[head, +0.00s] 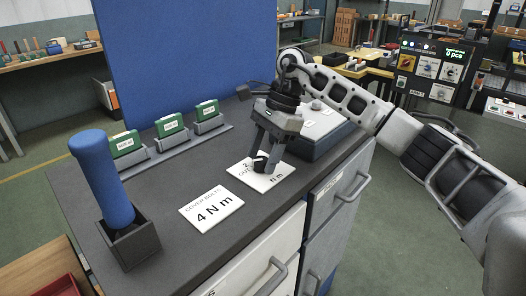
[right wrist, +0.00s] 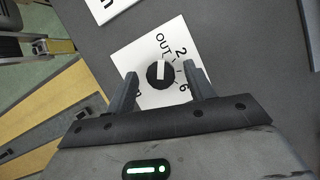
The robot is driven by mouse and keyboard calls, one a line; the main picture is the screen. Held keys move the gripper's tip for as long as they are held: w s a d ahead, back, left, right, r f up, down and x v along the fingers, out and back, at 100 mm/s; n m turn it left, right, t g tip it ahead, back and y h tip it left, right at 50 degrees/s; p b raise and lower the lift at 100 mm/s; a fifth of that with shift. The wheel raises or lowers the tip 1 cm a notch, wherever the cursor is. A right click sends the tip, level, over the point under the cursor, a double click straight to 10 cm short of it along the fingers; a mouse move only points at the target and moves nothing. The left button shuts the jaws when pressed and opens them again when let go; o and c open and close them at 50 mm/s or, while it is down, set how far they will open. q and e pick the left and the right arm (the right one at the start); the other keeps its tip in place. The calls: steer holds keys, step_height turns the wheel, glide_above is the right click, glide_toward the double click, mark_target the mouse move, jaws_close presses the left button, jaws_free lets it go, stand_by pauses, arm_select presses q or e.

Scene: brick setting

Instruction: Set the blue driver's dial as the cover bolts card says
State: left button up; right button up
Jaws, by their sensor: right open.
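The blue driver (head: 98,178) stands upright in a dark square holder (head: 133,248) at the left of the bench. The cover bolts card (head: 212,209) lies flat and reads 4 N m. The white dial plate (head: 240,168) lies beyond it, partly hidden by my right gripper (head: 262,168). In the right wrist view, the black dial knob (right wrist: 160,75) has a white mark pointing up, roughly toward OUT.
Several green boxes (head: 125,143) stand in grey holders along the bench's back. A blue panel (head: 190,60) rises behind. The dark bench top (head: 175,187) is clear between holder and card.

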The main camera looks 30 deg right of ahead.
arm_select(q)
steer(key=shift+w+r, duration=0.15)
steer(key=shift+w, duration=0.1)
arm_select(e)
steer(key=shift+f, duration=0.15)
steer(key=c, duration=1)
arm_select(q)
steer(key=shift+a, duration=0.1)
arm_select(e)
steer(key=shift+o, duration=0.2)
